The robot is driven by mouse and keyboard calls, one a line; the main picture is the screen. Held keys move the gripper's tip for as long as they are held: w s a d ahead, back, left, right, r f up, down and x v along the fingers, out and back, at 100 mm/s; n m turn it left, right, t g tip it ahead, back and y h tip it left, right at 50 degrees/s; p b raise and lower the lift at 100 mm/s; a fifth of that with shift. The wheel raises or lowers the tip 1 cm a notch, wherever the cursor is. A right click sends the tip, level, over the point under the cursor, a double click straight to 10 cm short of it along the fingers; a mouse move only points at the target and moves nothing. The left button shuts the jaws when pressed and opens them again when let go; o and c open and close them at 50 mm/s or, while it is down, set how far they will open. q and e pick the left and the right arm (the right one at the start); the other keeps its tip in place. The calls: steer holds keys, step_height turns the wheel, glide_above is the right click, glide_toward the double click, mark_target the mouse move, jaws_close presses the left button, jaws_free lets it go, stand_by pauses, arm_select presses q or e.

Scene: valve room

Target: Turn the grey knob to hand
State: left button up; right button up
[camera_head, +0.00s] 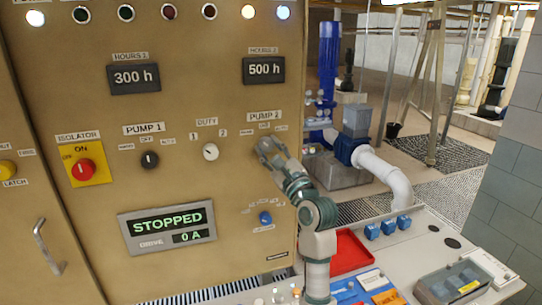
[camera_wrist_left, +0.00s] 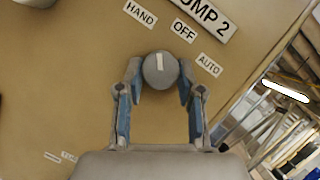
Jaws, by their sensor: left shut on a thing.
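The grey knob (camera_wrist_left: 160,70) sits on the tan panel under the PUMP 2 label (camera_wrist_left: 202,15). Its white pointer mark points up in the wrist view, between the HAND label (camera_wrist_left: 140,13) and the OFF label (camera_wrist_left: 184,30). The AUTO label (camera_wrist_left: 210,64) is to the right of the knob. My left gripper (camera_wrist_left: 161,78) is shut on the knob, with one finger on each side of it. In the head view my left gripper (camera_head: 267,146) covers the knob. My right gripper is not in view.
On the same panel are the dark PUMP 1 knob (camera_head: 150,159), the white DUTY knob (camera_head: 210,152), the red isolator (camera_head: 83,169) and a blue knob (camera_head: 265,218). A display (camera_head: 167,227) reads STOPPED, 0 A. A red tray (camera_head: 350,252) lies on the bench at right.

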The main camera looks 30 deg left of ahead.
arm_select(q)
steer(key=shift+s+d+r+n+g, duration=0.1)
steer(key=shift+r+n+g, duration=0.3)
steer(key=shift+n, duration=0.2)
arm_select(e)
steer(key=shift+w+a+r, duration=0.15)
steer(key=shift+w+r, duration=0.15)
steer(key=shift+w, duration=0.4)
arm_select(q)
steer(key=o, duration=1.2)
steer(key=shift+s, duration=0.1)
steer(key=shift+c, duration=0.2)
steer(key=shift+s, duration=0.1)
steer(key=shift+d+f, duration=0.1)
steer(key=shift+f, duration=0.05)
steer(key=shift+d+f, duration=0.1)
steer(key=shift+d, duration=0.05)
steer(key=v, duration=1.1)
steer(key=shift+s+d+f, duration=0.15)
steer(key=shift+d, duration=0.2)
